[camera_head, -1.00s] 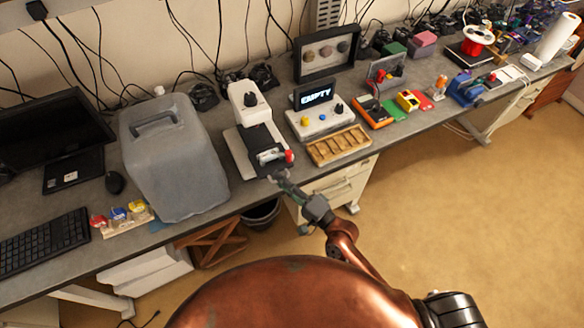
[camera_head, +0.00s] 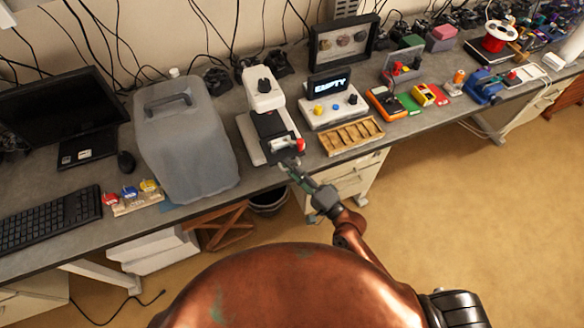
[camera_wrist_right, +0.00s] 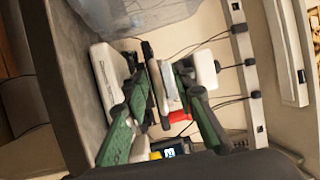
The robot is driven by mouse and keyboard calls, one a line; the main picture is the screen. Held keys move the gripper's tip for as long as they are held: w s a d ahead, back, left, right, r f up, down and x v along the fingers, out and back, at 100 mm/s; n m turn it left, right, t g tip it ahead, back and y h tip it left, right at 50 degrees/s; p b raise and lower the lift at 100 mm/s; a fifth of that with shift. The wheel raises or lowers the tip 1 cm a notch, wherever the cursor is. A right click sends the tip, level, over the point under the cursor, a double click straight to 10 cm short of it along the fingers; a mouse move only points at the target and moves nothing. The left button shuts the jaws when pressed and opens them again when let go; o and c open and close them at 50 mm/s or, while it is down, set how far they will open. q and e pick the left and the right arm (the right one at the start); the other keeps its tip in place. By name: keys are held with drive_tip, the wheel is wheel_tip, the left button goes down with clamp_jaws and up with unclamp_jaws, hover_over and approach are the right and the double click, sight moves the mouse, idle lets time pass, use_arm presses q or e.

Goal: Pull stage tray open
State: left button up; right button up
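The stage tray (camera_head: 272,148) is a dark slab with a silver handle bar and a red end, at the front of a white microscope-like device (camera_head: 262,92) on the bench. My right gripper (camera_head: 291,167) is just in front of the tray, near the bench edge. In the right wrist view the green fingers of this gripper (camera_wrist_right: 164,84) are spread apart, with the silver bar (camera_wrist_right: 171,86) and red end (camera_wrist_right: 180,116) showing between or just beyond them. Whether a finger touches the bar cannot be told. My left gripper is not in view.
A large grey translucent bin (camera_head: 185,150) stands left of the device. A control box with an "EMPTY" display (camera_head: 330,85) and a wooden slotted tray (camera_head: 352,136) stand to its right. Floor (camera_head: 460,220) in front of the bench is clear.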

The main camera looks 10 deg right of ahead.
drive_tip(key=v, duration=1.2)
idle(0.4)
